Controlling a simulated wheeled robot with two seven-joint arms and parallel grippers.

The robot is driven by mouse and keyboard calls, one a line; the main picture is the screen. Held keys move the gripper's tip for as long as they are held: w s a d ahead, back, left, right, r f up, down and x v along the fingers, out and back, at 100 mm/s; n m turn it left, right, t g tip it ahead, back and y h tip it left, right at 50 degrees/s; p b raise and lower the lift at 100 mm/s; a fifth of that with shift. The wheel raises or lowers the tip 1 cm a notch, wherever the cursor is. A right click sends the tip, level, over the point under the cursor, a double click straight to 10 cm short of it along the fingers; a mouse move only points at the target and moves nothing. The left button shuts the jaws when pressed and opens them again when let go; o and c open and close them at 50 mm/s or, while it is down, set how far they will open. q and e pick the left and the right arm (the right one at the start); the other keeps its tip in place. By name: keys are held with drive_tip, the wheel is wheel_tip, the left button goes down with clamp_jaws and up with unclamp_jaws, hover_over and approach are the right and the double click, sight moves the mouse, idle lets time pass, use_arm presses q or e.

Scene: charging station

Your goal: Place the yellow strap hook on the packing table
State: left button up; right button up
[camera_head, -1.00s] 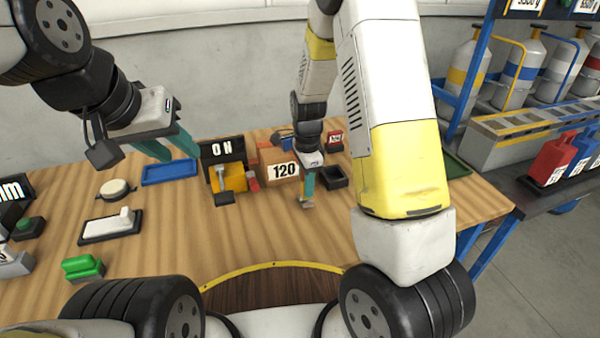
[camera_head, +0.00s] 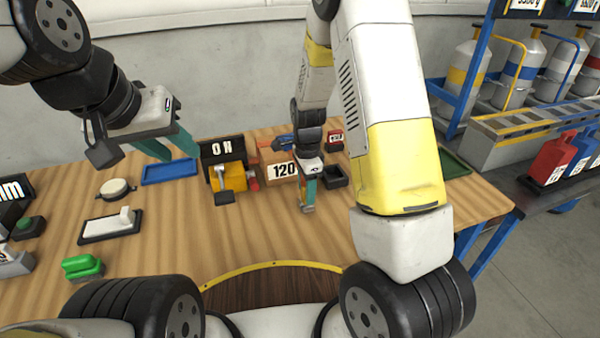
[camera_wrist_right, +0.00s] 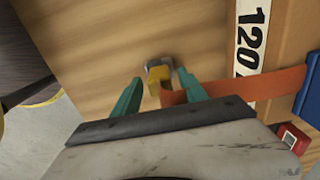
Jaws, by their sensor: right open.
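The yellow strap hook (camera_wrist_right: 158,74), with a grey metal end, is between the fingertips of my right gripper (camera_wrist_right: 158,92) in the right wrist view. The fingers stand apart on either side of it. An orange strap (camera_wrist_right: 240,84) runs from the hook across the box marked 120 (camera_wrist_right: 285,50). In the head view my right gripper (camera_head: 308,196) points down over the packing table (camera_head: 255,235), in front of that box (camera_head: 280,172). I cannot tell whether the hook touches the wood. My left gripper (camera_head: 172,150) is open and empty above the table's left part.
A blue tray (camera_head: 168,173) lies below my left gripper. A yellow device with an ON sign (camera_head: 222,150) stands left of the box, and a small black bin (camera_head: 335,177) stands right of my right gripper. A green block (camera_head: 82,266) is front left. The table's middle front is clear.

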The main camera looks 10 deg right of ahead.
wheel_tip(320, 180, up, 12)
drive_tip(key=f, duration=0.1)
drive_tip(key=s+d+r+n+t+y, duration=0.1)
drive_tip(key=s+r+n+t, duration=0.2)
drive_tip(key=s+r+n, duration=0.5)
drive_tip(key=s+d+r+n+t+y, duration=0.1)
drive_tip(key=s+d+r+n+t, duration=0.1)
drive_tip(key=s+r+n, duration=0.6)
drive_tip(key=s+r+t, duration=0.1)
drive_tip(key=s+r, duration=0.1)
drive_tip(key=s, duration=0.2)
drive_tip(key=shift+d+r, duration=0.25)
drive_tip(key=shift+r, duration=0.05)
